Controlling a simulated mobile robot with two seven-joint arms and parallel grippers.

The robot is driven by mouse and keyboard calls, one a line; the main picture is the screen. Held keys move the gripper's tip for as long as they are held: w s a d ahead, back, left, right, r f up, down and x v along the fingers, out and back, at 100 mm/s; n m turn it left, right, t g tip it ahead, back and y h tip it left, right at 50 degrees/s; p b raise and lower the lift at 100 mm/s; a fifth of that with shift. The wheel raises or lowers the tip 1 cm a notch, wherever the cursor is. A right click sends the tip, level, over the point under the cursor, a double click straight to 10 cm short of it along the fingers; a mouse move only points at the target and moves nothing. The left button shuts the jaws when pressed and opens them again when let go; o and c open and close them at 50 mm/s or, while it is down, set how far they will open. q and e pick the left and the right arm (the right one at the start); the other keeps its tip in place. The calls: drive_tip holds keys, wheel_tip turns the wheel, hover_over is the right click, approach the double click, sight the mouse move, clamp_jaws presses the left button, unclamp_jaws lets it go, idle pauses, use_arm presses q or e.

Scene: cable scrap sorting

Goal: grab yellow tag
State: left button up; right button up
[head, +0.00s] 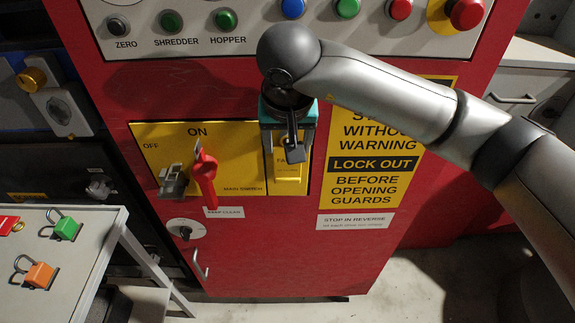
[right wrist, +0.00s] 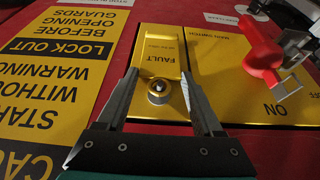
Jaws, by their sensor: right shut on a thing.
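The yellow tag (right wrist: 160,40), a small plate marked FAULT, is on the yellow panel of the red cabinet. It also shows in the head view (head: 291,174), just below my right gripper (head: 288,143). In the right wrist view, the fingertips of my right gripper (right wrist: 159,76) are at the two side edges of the tag's near end, shut on it. A round metal peg (right wrist: 158,90) shows between the fingers, at that end of the tag. The tag appears flat against the panel. My left gripper is not in view.
Left of the tag are the red switch handle (head: 205,178) and a metal hasp (head: 173,181). A lock-out warning sign (head: 373,165) is to the right. Buttons (head: 224,19) line the top. A table (head: 77,257) at lower left holds green (head: 66,228) and orange (head: 40,275) padlocks.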

clamp_jaws()
drive_tip(key=shift+r, duration=0.2)
idle(0.3)
